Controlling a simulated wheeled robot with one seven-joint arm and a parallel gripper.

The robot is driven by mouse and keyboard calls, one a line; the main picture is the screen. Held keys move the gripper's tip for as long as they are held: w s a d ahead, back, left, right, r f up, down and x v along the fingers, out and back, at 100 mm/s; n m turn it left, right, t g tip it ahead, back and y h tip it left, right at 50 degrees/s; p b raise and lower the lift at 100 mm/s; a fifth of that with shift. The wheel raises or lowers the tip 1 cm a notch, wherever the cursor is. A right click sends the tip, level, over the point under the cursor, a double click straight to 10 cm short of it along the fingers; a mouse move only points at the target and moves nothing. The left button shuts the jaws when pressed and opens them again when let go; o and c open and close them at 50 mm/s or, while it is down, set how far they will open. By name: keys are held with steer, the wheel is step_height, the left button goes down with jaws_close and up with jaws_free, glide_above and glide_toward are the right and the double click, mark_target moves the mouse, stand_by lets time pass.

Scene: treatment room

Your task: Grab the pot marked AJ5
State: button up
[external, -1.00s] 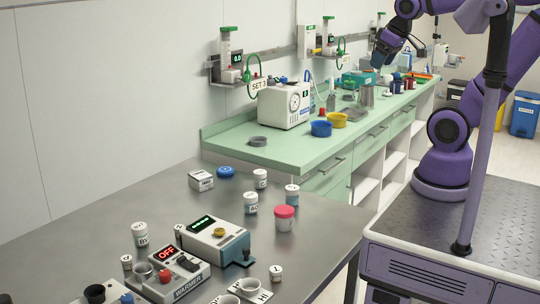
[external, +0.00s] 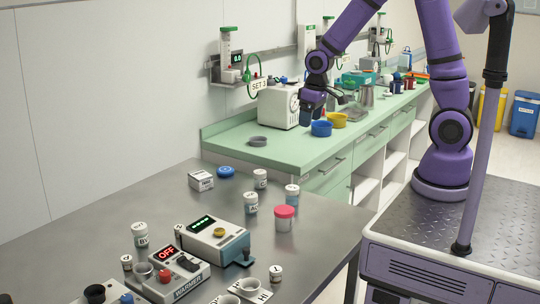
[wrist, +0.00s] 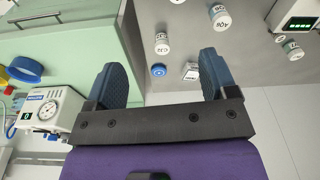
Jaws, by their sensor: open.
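Several small white pots with printed lids and labels stand on the grey metal table. No label reads surely as AJ5. One pot (external: 251,203) has a label that seems to begin with A; it seems to be the pot at the top of the wrist view (wrist: 219,17). Others are a pot behind it (external: 260,178), one with a bluish lower part (external: 292,196) and one at left (external: 140,235). My gripper (external: 312,104) is open and empty, above the green counter and beyond the pots. Its two blue fingers show apart in the wrist view (wrist: 160,68).
A red-lidded jar (external: 284,218), white box (external: 201,180) and blue lid (external: 226,172) stand near the pots. The warmer (external: 178,275) and a display device (external: 215,240) fill the front. The green counter (external: 290,150) carries a gauge machine (external: 279,106) and bowls.

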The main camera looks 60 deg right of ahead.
steer(key=g, duration=0.2)
glide_above(292, 187)
steer(key=s, duration=0.1)
steer(key=shift+n, duration=0.3)
step_height(292, 187, down, 16)
steer(key=shift+r, duration=0.25)
step_height(292, 187, down, 6)
steer(key=shift+r, duration=0.25)
steer(key=shift+w+f, duration=0.15)
steer(key=shift+f, duration=0.8)
steer(key=shift+w+f, duration=0.2)
steer(key=shift+f, duration=0.7)
steer(key=shift+w+f, duration=0.15)
steer(key=shift+f, duration=0.8)
steer(key=shift+c, duration=0.3)
steer(key=c, duration=1)
